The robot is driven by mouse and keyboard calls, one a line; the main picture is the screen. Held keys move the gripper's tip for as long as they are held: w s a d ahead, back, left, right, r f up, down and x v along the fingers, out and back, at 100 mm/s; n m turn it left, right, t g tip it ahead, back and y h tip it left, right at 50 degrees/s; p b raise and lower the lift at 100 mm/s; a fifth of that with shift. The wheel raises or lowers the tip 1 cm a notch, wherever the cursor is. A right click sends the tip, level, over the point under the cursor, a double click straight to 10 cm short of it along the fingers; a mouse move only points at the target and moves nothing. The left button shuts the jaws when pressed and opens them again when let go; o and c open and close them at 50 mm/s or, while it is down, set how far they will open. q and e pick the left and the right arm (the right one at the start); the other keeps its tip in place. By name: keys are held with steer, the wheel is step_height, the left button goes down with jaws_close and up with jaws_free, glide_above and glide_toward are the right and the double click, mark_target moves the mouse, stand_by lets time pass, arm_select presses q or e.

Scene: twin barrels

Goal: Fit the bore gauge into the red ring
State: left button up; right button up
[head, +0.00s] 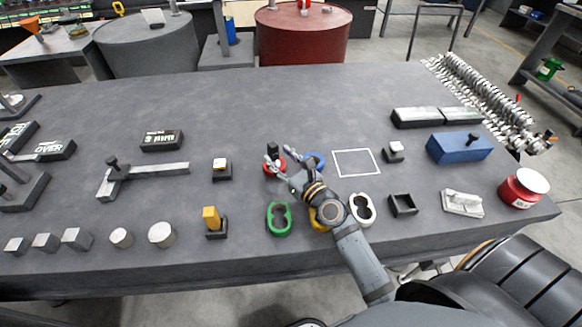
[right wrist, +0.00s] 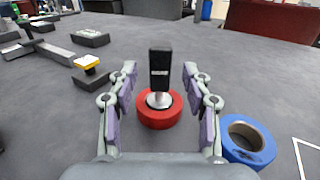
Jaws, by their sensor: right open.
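The bore gauge (right wrist: 160,70), a black upright block on a silver round foot, stands in the red ring (right wrist: 160,118) in the right wrist view. Its foot appears to sit within the ring's opening; how deep it goes is hidden. In the head view the gauge (head: 272,149) and the red ring (head: 281,166) are partly covered by my right gripper (head: 279,157). My right gripper is open, with one finger on each side of the gauge and a gap to both, as the right wrist view (right wrist: 160,92) shows. My left gripper is not in view.
A blue ring (right wrist: 248,140) lies close to the right finger. A small black stand (head: 222,170) is to the left. The table (head: 270,100) behind is clear.

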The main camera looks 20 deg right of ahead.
steer(key=v, duration=0.8)
steer(key=shift+s, duration=0.15)
stand_by(0.4)
